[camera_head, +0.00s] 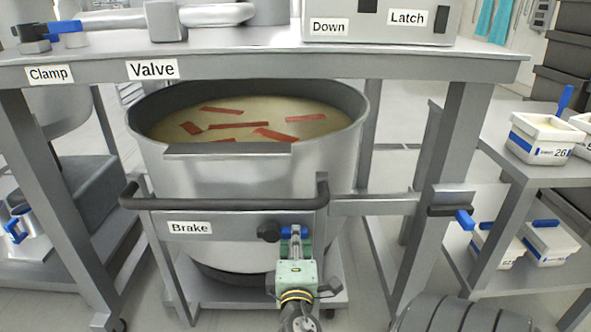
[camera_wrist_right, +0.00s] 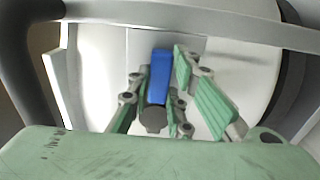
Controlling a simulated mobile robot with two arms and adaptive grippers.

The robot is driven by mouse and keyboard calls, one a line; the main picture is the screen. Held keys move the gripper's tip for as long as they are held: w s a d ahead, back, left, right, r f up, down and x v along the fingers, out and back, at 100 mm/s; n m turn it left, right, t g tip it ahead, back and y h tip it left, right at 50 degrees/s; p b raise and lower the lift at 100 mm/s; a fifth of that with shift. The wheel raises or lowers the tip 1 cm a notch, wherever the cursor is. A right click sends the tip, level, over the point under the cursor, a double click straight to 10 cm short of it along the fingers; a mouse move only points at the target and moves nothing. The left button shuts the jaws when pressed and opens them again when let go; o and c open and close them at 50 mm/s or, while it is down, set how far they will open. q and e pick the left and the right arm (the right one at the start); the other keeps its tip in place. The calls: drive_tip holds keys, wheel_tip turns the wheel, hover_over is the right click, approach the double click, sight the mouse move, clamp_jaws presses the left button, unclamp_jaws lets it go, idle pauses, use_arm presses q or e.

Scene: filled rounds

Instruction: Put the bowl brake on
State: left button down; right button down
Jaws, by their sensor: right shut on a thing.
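The large steel bowl (camera_head: 200,175) stands below the steel table, filled with pale liquid and red strips. A bar with a "Brake" label (camera_head: 188,228) crosses its front, and a black round knob (camera_head: 268,232) sits on that bar. My right gripper (camera_head: 294,240) is at the bar, just right of the knob. In the right wrist view the green fingers stand on both sides of a blue lever (camera_wrist_right: 160,75) and are shut on it. The lever points upward in that view; its far side is hidden. My left gripper is out of view.
The table edge (camera_head: 420,68) overhangs the bowl, with "Clamp" and "Valve" labels on it. A dark push handle (camera_head: 220,204) spans the bowl's front. Another blue-tipped handle (camera_head: 464,218) is on the right post. White tubs (camera_head: 540,150) stand on a right-hand shelf.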

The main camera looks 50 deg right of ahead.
drive_tip(key=c, duration=1.6)
unclamp_jaws()
